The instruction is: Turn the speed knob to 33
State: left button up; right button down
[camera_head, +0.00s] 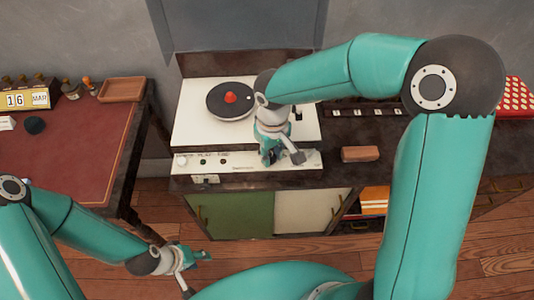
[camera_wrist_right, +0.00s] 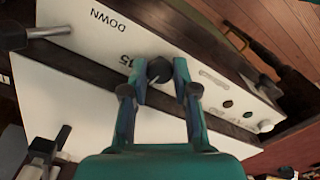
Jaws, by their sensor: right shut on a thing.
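The white record player (camera_head: 185,125) stands on the cabinet, with its white control panel (camera_head: 235,163) along the front. My right gripper (camera_head: 272,158) reaches down onto that panel and hides the speed knob in the head view. In the right wrist view, the black speed knob (camera_wrist_right: 158,70) sits between the two fingertips of my right gripper (camera_wrist_right: 159,78), which is shut on it. A partly covered number, apparently 45, is printed beside it. The knob's pointer direction is not clear. My left gripper (camera_head: 195,260) hangs low, away from the player, its jaw opening unclear.
The platter (camera_head: 231,100) has a red centre. Other small knobs (camera_wrist_right: 228,103) are along the panel. A lever (camera_wrist_right: 45,32) stands near the DOWN label. A brown block (camera_head: 360,154) lies right of the player. A red-topped desk (camera_head: 75,150) is at left.

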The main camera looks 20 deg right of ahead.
jog(key=shift+w+r+n, duration=0.25)
jog(key=shift+w+n, duration=0.1)
jog(key=shift+n, duration=0.75)
jog(key=c, duration=0.9)
grip_release()
jog(key=shift+f, duration=0.1)
jog(key=shift+s, duration=0.1)
jog(key=shift+f, duration=0.1)
